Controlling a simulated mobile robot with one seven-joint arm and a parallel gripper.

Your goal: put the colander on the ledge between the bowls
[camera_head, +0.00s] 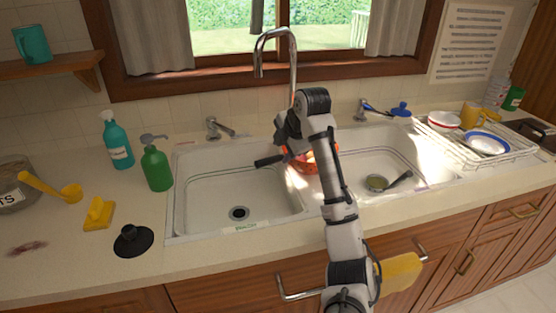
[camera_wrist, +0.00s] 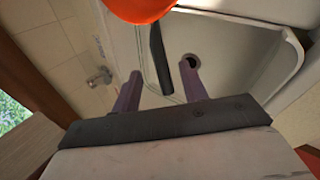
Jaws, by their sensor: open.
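The orange-red colander (camera_head: 305,161) is at the divider ledge (camera_head: 299,185) between the two sink bowls, partly hidden behind my arm, with pale items in it. Its black handle (camera_head: 268,161) points left over the left bowl (camera_head: 215,195). The right bowl (camera_head: 350,170) lies on the other side. In the wrist view the colander (camera_wrist: 140,8) is cut off by the top edge and its handle (camera_wrist: 160,62) lies between my gripper's fingers (camera_wrist: 160,72). The fingers are open with gaps on both sides. My arm hides how the colander's base rests.
A tall faucet (camera_head: 293,60) rises behind the divider. A drain strainer (camera_head: 378,183) and a dark-handled brush (camera_head: 400,179) lie in the right bowl. A dish rack (camera_head: 470,165) stands at right; a green bottle (camera_head: 156,168) and black plunger (camera_head: 133,240) at left.

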